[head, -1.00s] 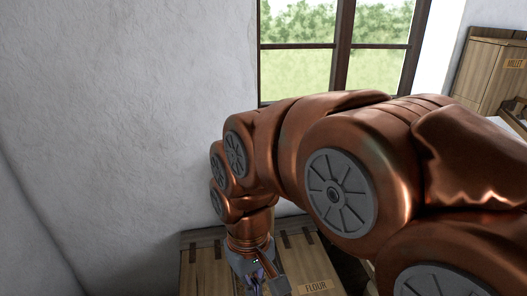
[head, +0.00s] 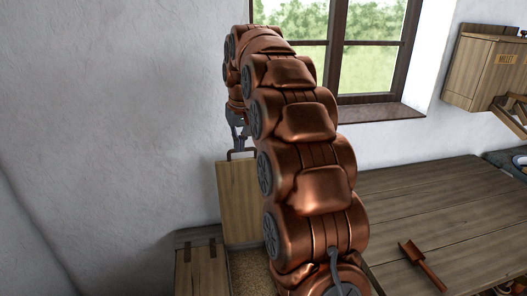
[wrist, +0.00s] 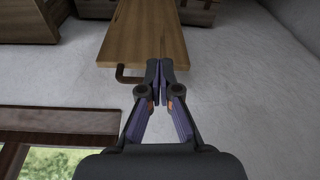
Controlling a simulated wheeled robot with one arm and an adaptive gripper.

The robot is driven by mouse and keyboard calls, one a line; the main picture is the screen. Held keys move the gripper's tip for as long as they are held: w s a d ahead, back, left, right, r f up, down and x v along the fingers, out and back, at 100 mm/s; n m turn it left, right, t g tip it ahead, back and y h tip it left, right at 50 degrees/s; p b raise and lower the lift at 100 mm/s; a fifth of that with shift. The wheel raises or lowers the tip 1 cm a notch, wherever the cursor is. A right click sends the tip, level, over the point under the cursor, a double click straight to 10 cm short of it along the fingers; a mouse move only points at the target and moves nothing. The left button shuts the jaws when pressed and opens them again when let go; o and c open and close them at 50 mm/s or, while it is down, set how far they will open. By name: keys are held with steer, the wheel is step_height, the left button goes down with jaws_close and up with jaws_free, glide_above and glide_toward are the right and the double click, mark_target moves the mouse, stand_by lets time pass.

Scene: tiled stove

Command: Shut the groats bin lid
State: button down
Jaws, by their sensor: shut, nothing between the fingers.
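A wooden bin lid (head: 236,205) stands upright, open, against the wall in the head view, with a dark bar handle (head: 242,152) at its top edge. Below it the open bin shows grainy tan contents (head: 250,268). No label is readable on it, so I cannot tell whether it is the groats bin. My gripper (head: 239,140) is shut and empty just above the handle. In the wrist view the lid (wrist: 142,35) and handle (wrist: 126,74) lie just beyond and left of my gripper (wrist: 166,65); contact is unclear. My arm hides the bin's right part.
A neighbouring bin with a shut plank lid (head: 202,268) stands at left. A wooden worktop (head: 440,205) with a scoop (head: 422,265) extends right. A MILLET box (head: 487,68) hangs on the right wall, beyond the window (head: 372,50). The wall at left is bare.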

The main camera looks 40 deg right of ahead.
steer(key=w+d+m+t+h, duration=0.1)
steer(key=w+d, duration=0.6)
steer(key=d, duration=0.5)
step_height(320, 180, down, 10)
steer(key=p, duration=0.3)
steer(key=shift+s+d+r+m, duration=0.2)
steer(key=shift+s+d+m, duration=0.1)
steer(key=shift+d, duration=0.15)
steer(key=shift+f, duration=0.1)
stand_by(0.3)
